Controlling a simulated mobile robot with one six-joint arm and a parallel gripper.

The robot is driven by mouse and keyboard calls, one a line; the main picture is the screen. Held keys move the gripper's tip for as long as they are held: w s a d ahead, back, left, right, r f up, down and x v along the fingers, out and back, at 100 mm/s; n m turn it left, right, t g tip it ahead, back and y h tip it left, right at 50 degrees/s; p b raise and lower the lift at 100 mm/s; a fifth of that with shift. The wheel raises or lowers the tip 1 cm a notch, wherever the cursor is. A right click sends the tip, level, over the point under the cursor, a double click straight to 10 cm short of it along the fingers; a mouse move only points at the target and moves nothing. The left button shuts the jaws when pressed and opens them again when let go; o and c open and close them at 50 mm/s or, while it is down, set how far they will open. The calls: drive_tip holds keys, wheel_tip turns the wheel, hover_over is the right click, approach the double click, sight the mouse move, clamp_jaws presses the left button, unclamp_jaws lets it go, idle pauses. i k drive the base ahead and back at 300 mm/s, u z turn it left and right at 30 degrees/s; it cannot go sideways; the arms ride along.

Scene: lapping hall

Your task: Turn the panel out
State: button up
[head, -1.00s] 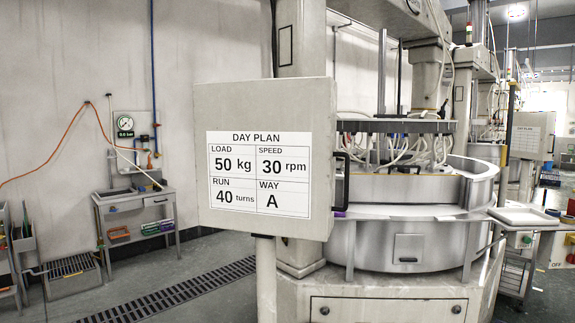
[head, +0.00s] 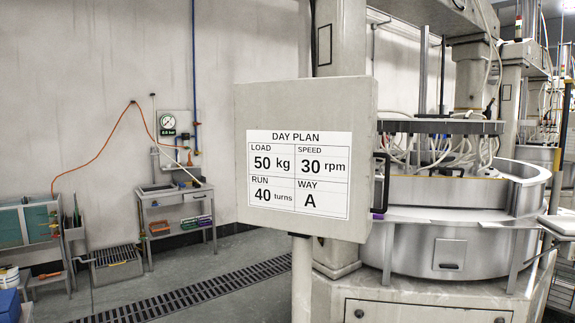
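The panel (head: 306,110) is a pale grey box on a post, left of the lapping machine's round steel basin (head: 440,245). The side facing me carries a white "DAY PLAN" sheet (head: 298,172): load 50 kg, speed 30 rpm, run 40 turns, way A. A black handle (head: 381,184) is on the panel's right edge. A small purple thing shows just below the handle. My gripper is not in view.
A small steel side table (head: 172,190) stands at the wall under a gauge (head: 168,121). A floor grating (head: 190,300) runs across open grey floor. More machines stand at the right.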

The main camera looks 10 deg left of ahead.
sight(304, 149)
drive_tip(key=u, duration=0.25)
drive_tip(key=k, duration=0.35)
drive_tip(key=z, duration=0.9)
drive_tip(key=i, duration=1.5)
drive_tip(key=u, duration=0.4)
